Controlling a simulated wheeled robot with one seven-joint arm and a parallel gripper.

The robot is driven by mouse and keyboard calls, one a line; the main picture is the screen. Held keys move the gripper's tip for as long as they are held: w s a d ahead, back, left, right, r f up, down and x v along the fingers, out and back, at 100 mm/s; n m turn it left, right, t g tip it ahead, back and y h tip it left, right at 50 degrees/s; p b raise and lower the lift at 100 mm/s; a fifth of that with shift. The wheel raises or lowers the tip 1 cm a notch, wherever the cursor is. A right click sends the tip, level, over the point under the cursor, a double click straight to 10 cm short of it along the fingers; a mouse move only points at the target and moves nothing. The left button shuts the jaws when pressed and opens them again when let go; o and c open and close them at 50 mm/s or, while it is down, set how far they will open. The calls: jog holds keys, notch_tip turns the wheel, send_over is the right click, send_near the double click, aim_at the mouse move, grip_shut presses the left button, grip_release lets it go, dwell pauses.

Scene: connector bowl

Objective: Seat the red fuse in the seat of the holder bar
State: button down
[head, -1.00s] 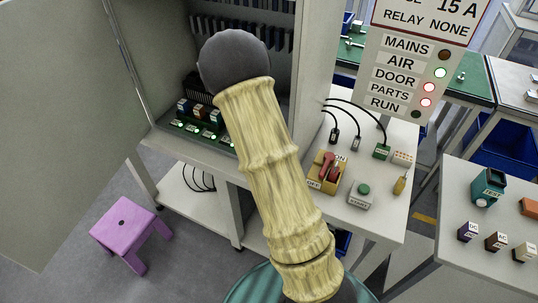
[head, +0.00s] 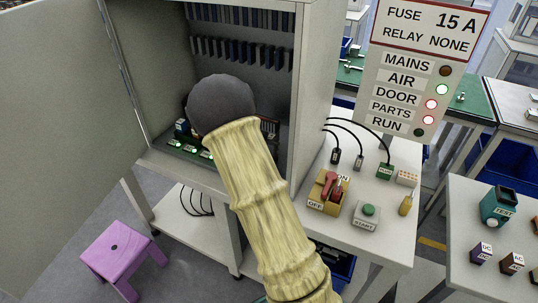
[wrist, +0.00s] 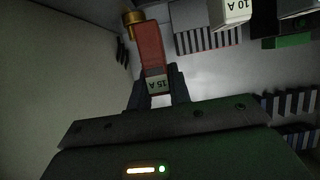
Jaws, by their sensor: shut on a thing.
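My gripper (wrist: 156,80) is shut on the red fuse (wrist: 151,45) in the wrist view. The fuse has a white "15 A" label close to the fingers and a brass end cap pointing away from them. In the head view, my arm's dark round joint and yellow sleeve hide the gripper and the fuse. A green strip with lit lamps and small blocks (head: 190,148), perhaps the holder bar, sits on the cabinet floor, partly behind my arm. The fuse's seat cannot be made out. In the wrist view, a "10 A" block (wrist: 229,12) is at upper right, apart from the fuse.
The cabinet's open door (head: 60,120) stands at left and its side wall (head: 313,95) at right. Slotted dark rows (head: 240,50) line its back. A worktop to the right carries a red-handled switch (head: 330,188) and a start button (head: 368,214). A purple stool (head: 122,250) stands below.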

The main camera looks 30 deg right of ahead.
jog(key=shift+a+f, duration=0.1)
jog(key=shift+f, duration=0.4)
jog(key=shift+f, duration=0.1)
jog(key=shift+f, duration=1.8)
jog(key=shift+f, duration=0.15)
jog(key=c, duration=1.3)
grip_release()
